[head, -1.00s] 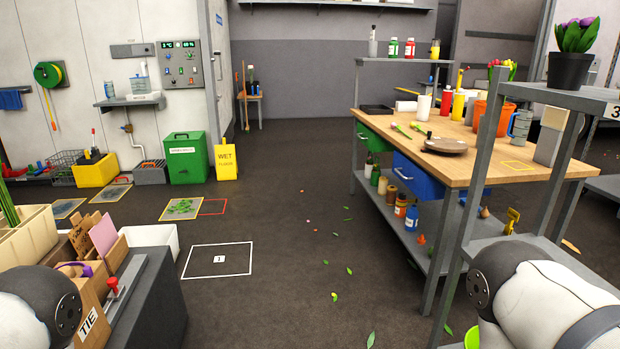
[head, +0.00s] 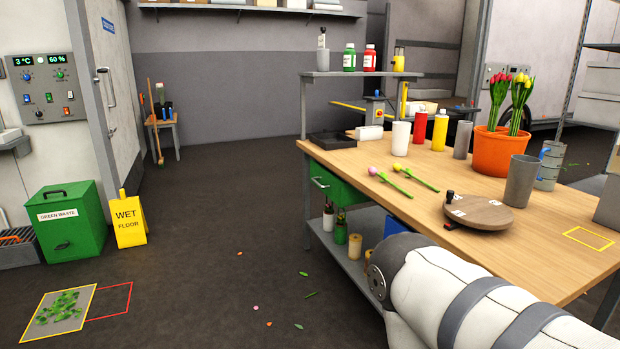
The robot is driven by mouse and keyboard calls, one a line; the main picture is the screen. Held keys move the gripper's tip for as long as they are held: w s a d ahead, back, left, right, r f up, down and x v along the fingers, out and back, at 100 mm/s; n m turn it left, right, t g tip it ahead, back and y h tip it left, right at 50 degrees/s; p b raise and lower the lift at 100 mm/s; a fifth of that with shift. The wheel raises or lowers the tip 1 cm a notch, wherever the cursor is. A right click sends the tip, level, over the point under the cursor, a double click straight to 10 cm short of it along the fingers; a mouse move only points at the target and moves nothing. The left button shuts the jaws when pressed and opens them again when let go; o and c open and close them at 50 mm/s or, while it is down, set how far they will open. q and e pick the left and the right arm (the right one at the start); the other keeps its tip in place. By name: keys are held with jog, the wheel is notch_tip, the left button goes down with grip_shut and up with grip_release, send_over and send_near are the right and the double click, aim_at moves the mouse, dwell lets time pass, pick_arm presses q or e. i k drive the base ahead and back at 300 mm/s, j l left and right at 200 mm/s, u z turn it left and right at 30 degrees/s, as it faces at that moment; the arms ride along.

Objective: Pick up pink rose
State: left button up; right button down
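Two single cut flowers lie side by side on the wooden workbench (head: 335,160). The left one, a flower with a pink head (head: 373,171) and a green stem, looks like the pink rose. A white and grey link of my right arm crosses the lower right, in front of the bench. Neither of my grippers shows in the head view.
An orange pot (head: 497,153) with red and yellow tulips, a grey cup (head: 521,182) and several bottles stand on the bench. A black tray (head: 332,139) lies at its far left corner. A green bin (head: 70,222) and a yellow wet-floor sign (head: 128,222) stand left. The floor between is open.

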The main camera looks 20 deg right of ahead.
aim_at(373, 170)
jog(key=i+z, duration=0.1)
jog(key=i, duration=0.35)
jog(key=i+j+z, duration=0.15)
jog(key=i, duration=0.3)
jog(key=i+j+z, duration=0.1)
jog(key=i, duration=0.35)
jog(key=i+j+z, duration=0.1)
jog(key=i, duration=0.35)
jog(key=i+j+z, duration=0.15)
jog(key=i, duration=0.25)
jog(key=j, duration=0.1)
